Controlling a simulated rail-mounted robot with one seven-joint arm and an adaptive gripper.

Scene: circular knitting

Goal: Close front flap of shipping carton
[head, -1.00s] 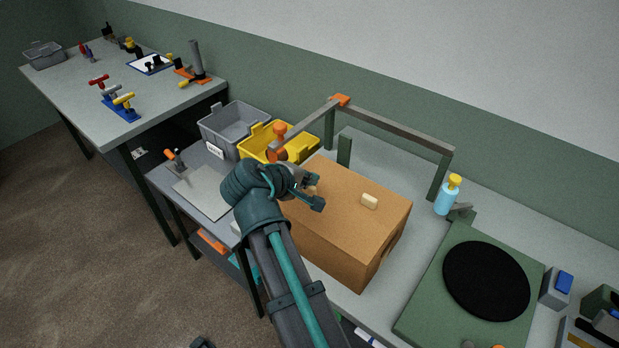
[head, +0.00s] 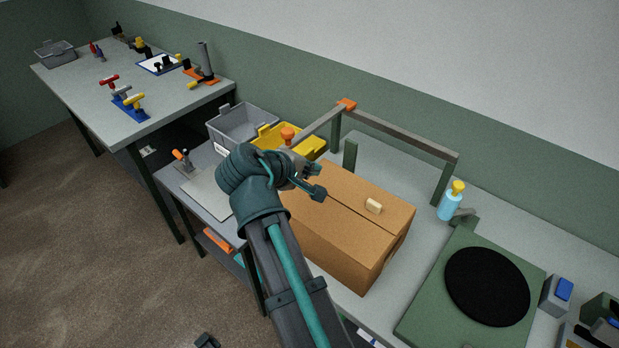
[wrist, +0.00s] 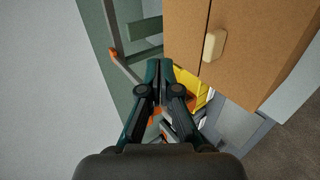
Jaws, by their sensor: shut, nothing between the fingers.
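The brown shipping carton (head: 340,240) stands on the bench, and its top looks flat with a seam running across it. The front flap (head: 325,222) lies on the near side of the seam, level with the far flap (head: 370,187) as far as I can tell. A pale tab (head: 374,206) sits near the seam. My gripper (head: 318,193) is shut and empty over the carton's left end in the head view; I cannot tell if it touches. In the wrist view my gripper (wrist: 158,66) points past the carton (wrist: 265,45), whose seam and pale tab (wrist: 214,45) show.
A grey-green frame (head: 400,132) with an orange joint arches behind the carton. A yellow bin (head: 268,137) and grey bin (head: 240,125) stand at left. A blue bottle (head: 450,203) and green unit with black disc (head: 487,287) stand at right.

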